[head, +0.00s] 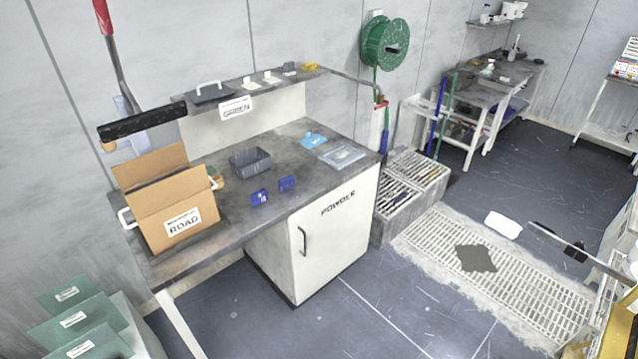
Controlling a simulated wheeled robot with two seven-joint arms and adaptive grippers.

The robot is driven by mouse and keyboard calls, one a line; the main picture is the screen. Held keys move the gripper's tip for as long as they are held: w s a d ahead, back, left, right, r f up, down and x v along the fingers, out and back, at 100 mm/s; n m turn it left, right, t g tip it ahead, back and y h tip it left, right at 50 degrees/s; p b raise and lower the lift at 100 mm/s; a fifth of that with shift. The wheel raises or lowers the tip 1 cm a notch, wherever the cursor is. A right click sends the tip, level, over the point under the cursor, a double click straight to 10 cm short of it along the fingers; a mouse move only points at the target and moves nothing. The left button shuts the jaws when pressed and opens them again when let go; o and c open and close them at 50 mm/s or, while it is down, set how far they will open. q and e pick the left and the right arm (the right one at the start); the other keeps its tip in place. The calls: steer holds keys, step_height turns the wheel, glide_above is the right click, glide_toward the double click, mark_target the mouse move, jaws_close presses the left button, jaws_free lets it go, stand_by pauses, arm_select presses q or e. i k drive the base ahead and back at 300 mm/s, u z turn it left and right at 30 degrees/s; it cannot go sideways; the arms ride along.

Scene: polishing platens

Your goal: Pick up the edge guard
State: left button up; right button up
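I cannot tell for sure which thing is the edge guard. Two small blue angled pieces, one (260,197) left of the other (287,184), stand near the front edge of the workbench (232,222). A long black strip (142,121) shows at the upper left, above an open cardboard box (172,205) marked ROAD. Neither of my grippers shows in the head view, so their state is hidden.
A grey bin (250,162), a light-blue item (313,140) and a clear flat packet (342,156) lie on the bench. A white POWDER cabinet (335,235) stands below. Green labelled panels (73,320) are at lower left. Floor grating (510,285) lies right.

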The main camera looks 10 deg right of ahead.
mark_target(288, 182)
steer(key=z, duration=0.5)
steer(key=i, duration=0.65)
steer(key=z, duration=0.75)
steer(key=i, duration=0.9)
steer(key=z, duration=0.05)
